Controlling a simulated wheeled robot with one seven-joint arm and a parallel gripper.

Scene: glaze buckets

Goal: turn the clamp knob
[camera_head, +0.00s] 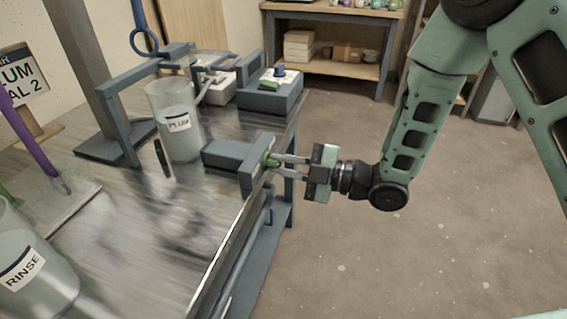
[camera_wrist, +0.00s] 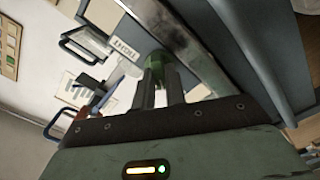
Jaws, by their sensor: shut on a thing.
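The green clamp knob (camera_head: 270,160) sits on the end of a blue-grey clamp (camera_head: 232,158) at the table's right edge. My gripper (camera_head: 277,160) reaches it from the right, and its fingers are shut on the knob. In the wrist view the green knob (camera_wrist: 158,62) shows between my two fingertips (camera_wrist: 160,72). The fingers cover part of the knob, so its turn angle cannot be told.
A clear PLUM bucket (camera_head: 175,120) stands behind the clamp on the metal table (camera_head: 130,215). A RINSE bucket (camera_head: 35,275) is at front left. A grey box with a blue button (camera_head: 272,92) stands at the table's far end. The floor to the right is clear.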

